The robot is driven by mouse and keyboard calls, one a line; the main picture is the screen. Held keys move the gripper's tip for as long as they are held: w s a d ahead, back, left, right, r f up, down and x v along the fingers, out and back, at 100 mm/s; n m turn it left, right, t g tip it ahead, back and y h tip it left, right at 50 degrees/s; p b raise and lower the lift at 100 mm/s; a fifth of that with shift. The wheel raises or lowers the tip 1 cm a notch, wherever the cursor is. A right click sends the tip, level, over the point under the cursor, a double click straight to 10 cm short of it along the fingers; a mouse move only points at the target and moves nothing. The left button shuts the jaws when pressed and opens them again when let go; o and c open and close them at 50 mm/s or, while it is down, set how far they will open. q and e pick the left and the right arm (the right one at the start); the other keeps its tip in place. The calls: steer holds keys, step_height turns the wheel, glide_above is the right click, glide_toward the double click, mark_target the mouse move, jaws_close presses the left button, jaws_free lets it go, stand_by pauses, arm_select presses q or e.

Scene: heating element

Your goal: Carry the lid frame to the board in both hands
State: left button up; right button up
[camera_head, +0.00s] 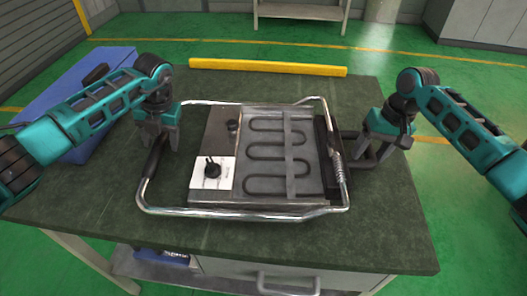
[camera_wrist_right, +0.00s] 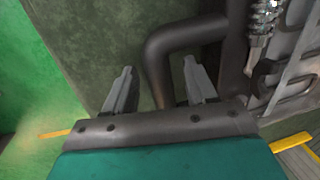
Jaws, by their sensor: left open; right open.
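The lid frame, a chrome tube frame (camera_head: 240,214) with a black grip (camera_head: 152,162) on its left side, lies around the grey metal board (camera_head: 222,140) on the table. The board carries a dark looping heating element (camera_head: 278,152) and a black knob on a white plate. My left gripper (camera_head: 161,140) is open, pointing down at the left grip; contact cannot be told. My right gripper (camera_head: 374,152) is open at a dark bent handle (camera_head: 351,134) on the right side. In the right wrist view, the handle (camera_wrist_right: 157,62) passes between the open fingers (camera_wrist_right: 160,88).
The dark green tabletop (camera_head: 395,225) is clear in front and at the right. A blue case (camera_head: 95,140) stands at the left behind my left arm. A drawer (camera_head: 290,276) is below the front edge.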

arm_select(q)
steer(key=shift+a+f, duration=0.1)
steer(key=shift+f, duration=0.5)
arm_select(e)
steer(key=shift+a+f, duration=0.15)
steer(key=shift+f, duration=0.45)
steer(key=shift+c, duration=0.3)
arm_select(q)
jaws_close()
arm_select(e)
jaws_close()
arm_select(q)
steer(key=shift+w+r, duration=0.1)
steer(key=shift+r, duration=0.2)
arm_select(e)
steer(key=shift+w+r, duration=0.15)
steer(key=shift+r, duration=0.15)
arm_select(q)
steer(key=shift+w, duration=0.1)
